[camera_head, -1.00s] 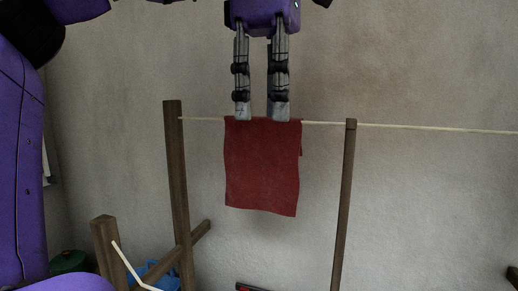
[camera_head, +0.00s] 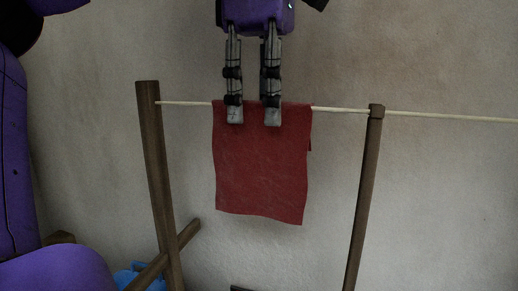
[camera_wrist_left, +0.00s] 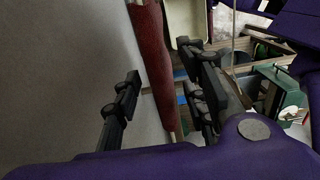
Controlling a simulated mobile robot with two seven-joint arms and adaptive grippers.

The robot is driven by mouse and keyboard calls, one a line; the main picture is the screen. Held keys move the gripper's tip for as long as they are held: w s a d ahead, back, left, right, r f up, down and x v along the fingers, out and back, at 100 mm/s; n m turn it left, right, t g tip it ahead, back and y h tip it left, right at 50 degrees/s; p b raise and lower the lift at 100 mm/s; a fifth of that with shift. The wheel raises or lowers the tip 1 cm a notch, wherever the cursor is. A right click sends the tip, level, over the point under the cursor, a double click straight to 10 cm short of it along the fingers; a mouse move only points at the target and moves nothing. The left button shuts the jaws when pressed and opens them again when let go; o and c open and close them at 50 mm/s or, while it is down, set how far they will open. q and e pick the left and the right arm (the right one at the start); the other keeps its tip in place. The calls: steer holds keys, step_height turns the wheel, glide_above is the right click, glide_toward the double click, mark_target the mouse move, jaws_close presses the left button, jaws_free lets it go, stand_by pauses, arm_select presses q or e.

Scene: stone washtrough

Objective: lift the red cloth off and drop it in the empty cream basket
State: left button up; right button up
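The red cloth (camera_head: 262,165) hangs over a thin line between two wooden posts in the head view. My left gripper (camera_head: 254,118) points down at the cloth's top edge. Its two fingers are apart, and their tips overlap the upper part of the cloth in front. In the left wrist view the open left gripper (camera_wrist_left: 165,75) has the cloth (camera_wrist_left: 153,55) showing in the gap between its fingers; I cannot tell whether they touch it. A cream-rimmed container (camera_wrist_left: 183,12) shows partly there; I cannot tell whether it is the empty basket. My right gripper is not in view.
The line (camera_head: 345,110) runs on past the right post (camera_head: 365,190). The left post (camera_head: 155,170) has a crossing brace, with a blue item (camera_head: 128,277) low beside it. A plain wall stands behind. Boxes and a green item (camera_wrist_left: 280,95) crowd the wrist view's right side.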

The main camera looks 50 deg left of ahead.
mark_target(260, 162)
arm_select(q)
steer(key=shift+f, duration=1.95)
steer(key=c, duration=0.9)
steer(key=shift+w+r, duration=0.1)
steer(key=shift+c, duration=0.2)
